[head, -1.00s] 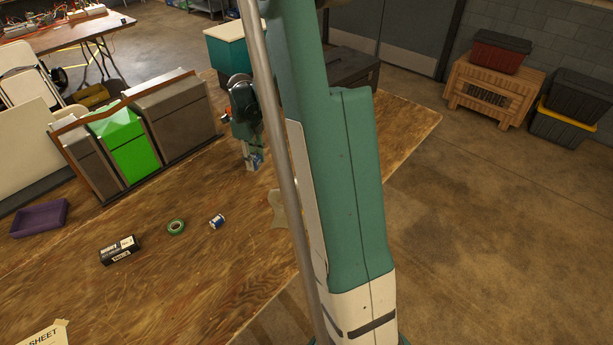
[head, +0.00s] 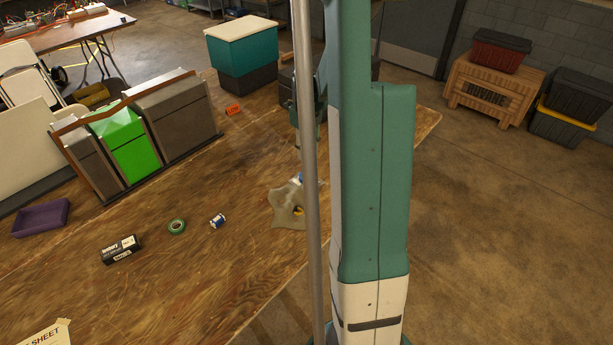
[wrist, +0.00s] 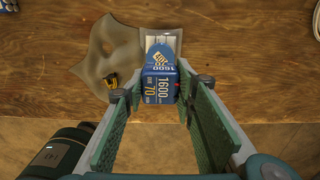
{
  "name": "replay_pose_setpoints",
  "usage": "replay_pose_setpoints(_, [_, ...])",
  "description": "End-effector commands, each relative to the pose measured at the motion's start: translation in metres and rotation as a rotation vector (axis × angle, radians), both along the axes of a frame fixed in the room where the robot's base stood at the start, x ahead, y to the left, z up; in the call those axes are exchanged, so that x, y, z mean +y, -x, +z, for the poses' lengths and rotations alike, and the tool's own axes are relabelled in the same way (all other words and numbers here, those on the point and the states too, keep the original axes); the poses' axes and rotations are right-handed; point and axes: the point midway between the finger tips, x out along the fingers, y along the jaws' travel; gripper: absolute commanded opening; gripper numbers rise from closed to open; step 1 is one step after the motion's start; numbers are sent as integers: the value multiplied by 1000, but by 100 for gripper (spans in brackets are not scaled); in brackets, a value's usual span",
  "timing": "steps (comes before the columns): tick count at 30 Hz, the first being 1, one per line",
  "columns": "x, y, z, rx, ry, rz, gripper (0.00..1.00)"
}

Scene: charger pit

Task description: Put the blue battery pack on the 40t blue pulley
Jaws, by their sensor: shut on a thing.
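The blue battery pack (wrist: 160,84), a block with white and orange numbers, is between the fingers of my gripper (wrist: 157,92) in the wrist view. My gripper is shut on it. A rounded blue piece (wrist: 157,54) shows just beyond the pack, at the near end of a pale grey-white rectangular item (wrist: 163,36). I cannot tell whether this piece is the 40t blue pulley or whether it touches the pack. In the head view my gripper is mostly hidden behind a pole and my arm, above the right part of the wooden table.
A grey, irregular flat piece (head: 286,209) with a small yellow and black item (head: 298,211) lies left of my gripper. A blue-white cylinder (head: 218,220), a green ring (head: 177,227), a black box (head: 120,249) and a purple tray (head: 41,217) are farther left. Bins (head: 134,145) stand behind.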

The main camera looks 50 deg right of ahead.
Motion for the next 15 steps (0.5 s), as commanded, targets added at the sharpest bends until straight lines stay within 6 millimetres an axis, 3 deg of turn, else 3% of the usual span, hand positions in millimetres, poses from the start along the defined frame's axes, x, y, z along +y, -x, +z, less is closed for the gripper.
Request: replay_pose_setpoints(15, [-1, 1, -8, 0, 0, -2, 12])
